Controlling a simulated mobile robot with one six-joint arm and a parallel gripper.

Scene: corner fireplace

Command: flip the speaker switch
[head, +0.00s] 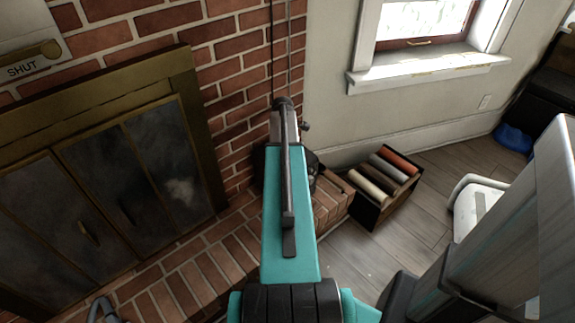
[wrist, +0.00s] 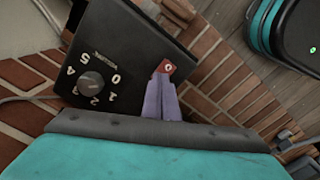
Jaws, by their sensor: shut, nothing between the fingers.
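The speaker (wrist: 125,35) is a black box with a round grey knob (wrist: 91,83) ringed by white numerals, seen close in the wrist view. A small red switch (wrist: 168,67) with a pale round mark is on its face, right of the knob. My gripper (wrist: 163,78) has its pale purple fingers together, tips at the lower edge of the red switch. They overlap it in the picture; I cannot tell whether they touch. In the head view my arm hides the gripper, the switch and most of the speaker.
A brick hearth (head: 190,268) runs below the fireplace doors (head: 130,190). A dark crate of rolls (head: 385,188) stands right of the hearth. A white seat-like object (head: 480,205) is farther right. Wooden floor (head: 425,215) lies open between them.

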